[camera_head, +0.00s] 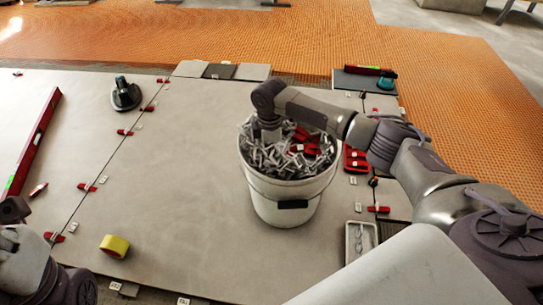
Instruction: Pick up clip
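A white bucket (283,205) stands on the large grey tiles at the centre. It is full of pale grey clips (262,157) in a loose heap, with several red pieces (304,142) among them. My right arm reaches in from the right, and my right gripper (267,134) points down into the left part of the heap. Its fingertips are hidden among the clips, so I cannot tell whether it holds one. Part of my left arm shows at the lower left edge, but its gripper fingers are out of view.
Red wedges (87,187) with clips sit along the tile seams. A small tray (358,242) is right of the bucket. The tile left of the bucket is mostly clear.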

